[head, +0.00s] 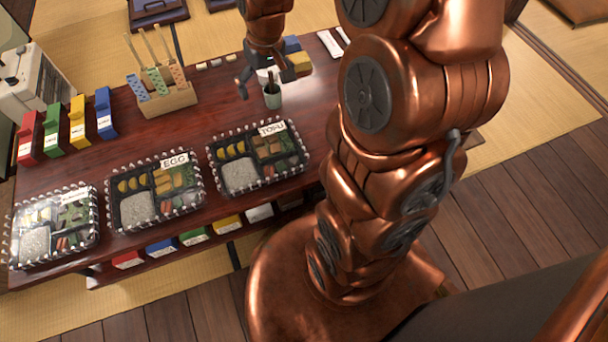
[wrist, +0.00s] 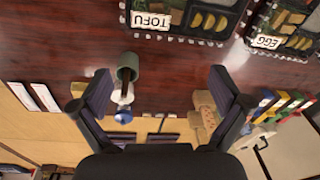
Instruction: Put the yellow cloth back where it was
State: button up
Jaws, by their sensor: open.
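A small yellow folded piece (head: 299,62), which may be the yellow cloth, lies at the far right of the dark red table, with a blue piece (head: 292,45) behind it and a white one (head: 264,75) to its left. My gripper (wrist: 160,72) is open above this end of the table, with nothing seen between its fingers; it partly covers these pieces in the head view. Another yellow piece (head: 78,120), with a white label, stands in a row at the left. A further yellow piece (head: 228,224) shows on the low shelf under the front edge. I cannot tell which is meant.
A grey-green cup (head: 272,97) with dark contents stands near my gripper; it also shows in the wrist view (wrist: 129,66). Lunch trays labelled EGG (head: 175,161) and TOFU (head: 272,128) line the front. A wooden holder (head: 168,103) stands behind. The table's middle is clear.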

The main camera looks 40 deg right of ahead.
jog(key=s+a+r+g, duration=0.1)
jog(key=s+a, duration=0.3)
jog(key=s, duration=0.8)
jog(key=s+a+r+g, duration=0.1)
jog(key=s+a+g, duration=0.2)
jog(key=s, duration=1)
jog(key=shift+s+a+r+n+h, duration=0.25)
jog(key=shift+a+n+h, duration=0.15)
jog(key=shift+a, duration=0.1)
